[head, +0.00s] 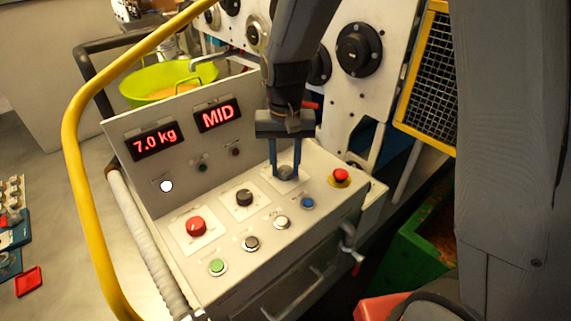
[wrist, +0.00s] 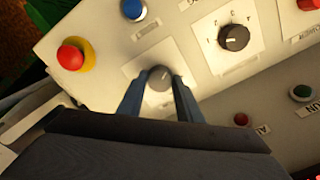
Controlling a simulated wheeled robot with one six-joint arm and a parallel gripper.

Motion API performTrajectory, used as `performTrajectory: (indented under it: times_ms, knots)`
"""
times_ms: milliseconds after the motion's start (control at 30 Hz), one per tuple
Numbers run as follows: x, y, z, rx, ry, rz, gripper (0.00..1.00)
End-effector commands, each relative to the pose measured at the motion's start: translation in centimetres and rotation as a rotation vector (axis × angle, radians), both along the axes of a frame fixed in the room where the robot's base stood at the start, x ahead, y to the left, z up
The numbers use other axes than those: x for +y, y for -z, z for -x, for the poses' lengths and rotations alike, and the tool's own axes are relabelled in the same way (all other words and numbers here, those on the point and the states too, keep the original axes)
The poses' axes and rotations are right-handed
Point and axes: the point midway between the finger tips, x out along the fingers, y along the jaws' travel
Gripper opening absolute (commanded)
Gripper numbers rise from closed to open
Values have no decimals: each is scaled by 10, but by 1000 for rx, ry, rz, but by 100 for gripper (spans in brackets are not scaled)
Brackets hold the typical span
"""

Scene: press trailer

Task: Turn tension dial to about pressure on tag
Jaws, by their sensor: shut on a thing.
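A light control panel carries several dials and buttons. My gripper (head: 285,172) is over the far-right dial and shut on that grey dial (wrist: 159,78), with a finger on each side. Which dial bears the tension label cannot be read. A black dial (head: 244,197) with a scale stands beside it and also shows in the wrist view (wrist: 233,38). A red dial (head: 195,226) sits further left. The displays read 7.0 kg (head: 154,142) and MID (head: 218,115). No pressure tag can be made out in these views.
A red emergency button (head: 340,176) on a yellow base stands right of the gripped dial. A blue button (head: 307,203) and a green button (head: 217,267) line the front edge. A yellow rail (head: 72,130) curves along the left. A green bowl (head: 165,85) stands behind.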

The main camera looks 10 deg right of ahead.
Motion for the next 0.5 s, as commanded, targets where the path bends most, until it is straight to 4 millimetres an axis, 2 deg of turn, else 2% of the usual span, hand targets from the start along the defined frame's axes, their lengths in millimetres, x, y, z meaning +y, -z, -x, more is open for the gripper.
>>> performTrajectory:
  times_ms: [467,500]
  knots:
    - [0,-1,-1,-3,13,-1,10]
    - [0,-1,-1,-3,13,-1,39]
